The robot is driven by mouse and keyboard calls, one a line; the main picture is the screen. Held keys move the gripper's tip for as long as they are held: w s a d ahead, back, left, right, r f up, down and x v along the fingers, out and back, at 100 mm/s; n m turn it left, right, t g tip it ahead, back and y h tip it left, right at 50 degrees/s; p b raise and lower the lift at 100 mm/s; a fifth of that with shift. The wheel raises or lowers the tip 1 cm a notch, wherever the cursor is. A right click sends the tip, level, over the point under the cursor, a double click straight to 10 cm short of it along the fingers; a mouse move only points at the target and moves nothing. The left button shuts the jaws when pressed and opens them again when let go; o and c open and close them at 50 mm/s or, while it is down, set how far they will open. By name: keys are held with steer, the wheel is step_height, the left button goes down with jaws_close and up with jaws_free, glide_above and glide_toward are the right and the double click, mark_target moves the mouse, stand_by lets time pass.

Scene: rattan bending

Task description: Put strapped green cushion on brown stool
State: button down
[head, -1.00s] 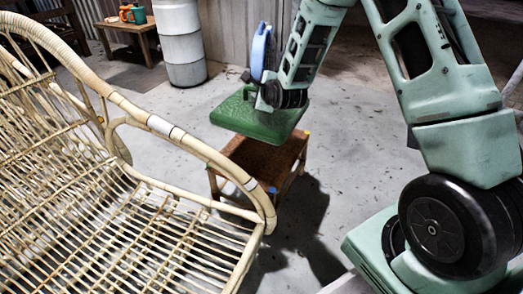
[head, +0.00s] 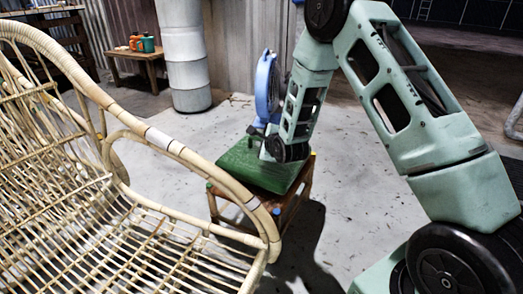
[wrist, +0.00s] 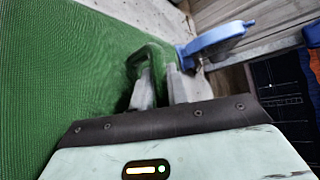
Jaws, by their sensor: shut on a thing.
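The green cushion (head: 240,163) lies over the top of the brown stool (head: 293,205) in the head view, covering most of its seat. It looks close to level; whether it fully rests on the seat is hard to tell. In the wrist view the cushion (wrist: 60,70) fills the left side, and its green strap (wrist: 150,55) rises as a loop. My gripper (wrist: 158,82) is shut on the strap at the cushion's edge.
A rattan chair (head: 160,140) fills the left foreground, its arm close to the stool. A blue fan-like object (head: 267,85) stands behind the cushion, also in the wrist view (wrist: 215,38).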

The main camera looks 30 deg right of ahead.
steer(key=shift+f, duration=0.9)
steer(key=shift+r, duration=0.1)
steer(key=c, duration=1.4)
jaws_free()
steer(key=shift+o, duration=0.2)
